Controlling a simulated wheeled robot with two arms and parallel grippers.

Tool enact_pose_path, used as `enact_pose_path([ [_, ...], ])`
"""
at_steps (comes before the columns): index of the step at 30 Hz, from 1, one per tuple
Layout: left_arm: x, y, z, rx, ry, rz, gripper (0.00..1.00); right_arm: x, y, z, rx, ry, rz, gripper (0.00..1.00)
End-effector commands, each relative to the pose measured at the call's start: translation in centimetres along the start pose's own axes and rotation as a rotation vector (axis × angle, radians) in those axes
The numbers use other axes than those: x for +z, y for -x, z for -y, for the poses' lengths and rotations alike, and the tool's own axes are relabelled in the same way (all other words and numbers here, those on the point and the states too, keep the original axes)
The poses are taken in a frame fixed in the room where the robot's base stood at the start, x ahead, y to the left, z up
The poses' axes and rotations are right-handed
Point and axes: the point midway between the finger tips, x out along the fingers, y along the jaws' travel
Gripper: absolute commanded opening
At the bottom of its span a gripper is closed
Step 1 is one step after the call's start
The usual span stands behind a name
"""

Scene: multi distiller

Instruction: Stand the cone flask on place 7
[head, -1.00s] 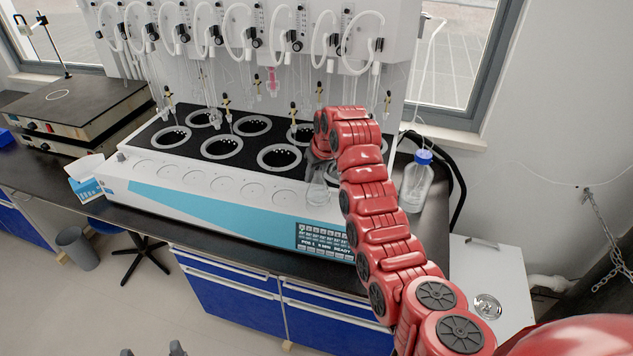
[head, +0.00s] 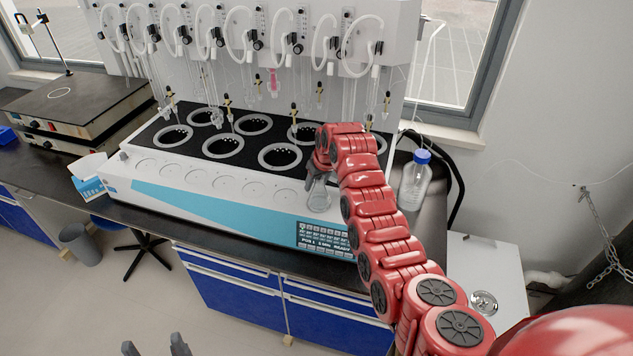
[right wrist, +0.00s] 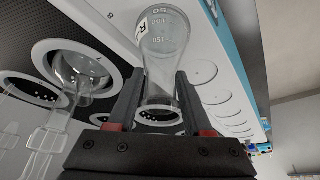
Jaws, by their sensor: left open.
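The cone flask (head: 319,197) is clear glass and looks upright at the front ledge of the distiller (head: 160,190), towards its right end. My right gripper (right wrist: 160,76) is closed around the flask's narrow upper part. The flask's wide printed body (right wrist: 165,38) shows beyond the fingertips in the right wrist view. I cannot tell whether its base touches the ledge. Round marked places (head: 254,191) run along the ledge; the one under the flask is hidden. The numbers 8 and 7 show in the right wrist view. My left gripper (head: 156,345) is open and empty at the bottom edge.
Black heating wells (head: 281,157) lie behind the ledge, with glass tubes and hoses above. A glass bulb (right wrist: 80,65) sits at a well. A blue-capped bottle (head: 415,180) stands right of the distiller. A tissue box (head: 88,183) stands at left. The ledge left of the flask is clear.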

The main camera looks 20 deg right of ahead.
Motion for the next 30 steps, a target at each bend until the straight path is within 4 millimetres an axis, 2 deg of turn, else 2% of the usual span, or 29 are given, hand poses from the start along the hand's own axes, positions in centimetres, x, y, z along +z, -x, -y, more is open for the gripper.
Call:
enact_pose_path([
  [2, 0.0, 0.0, 0.0, 0.0, 0.0, 0.0, 0.7, 0.0, 0.0, 0.0, 0.0, 0.0, 0.0, 0.64],
  [12, -0.1, -0.5, 0.0, 0.0, 0.0, 0.0, 0.7, -0.2, 0.5, 0.0, 0.0, 0.0, 0.0, 0.64],
  [16, 0.1, 0.3, 0.0, 0.0, 0.0, 0.0, 0.7, -0.2, 1.1, 0.0, 0.001, 0.0, -0.003, 0.64],
  [20, 0.2, 1.2, -0.1, 0.0, 0.0, 0.0, 0.7, -0.2, 2.9, -0.1, 0.002, 0.0, -0.007, 0.64],
  [27, 0.5, 3.1, -0.1, 0.0, 0.0, 0.0, 0.7, -0.1, 9.1, -0.2, 0.004, 0.0, -0.008, 0.64],
  [30, 0.3, 1.6, -0.1, 0.0, 0.0, -0.001, 0.7, -0.2, 10.4, -0.2, -0.002, -0.003, 0.003, 0.64],
])
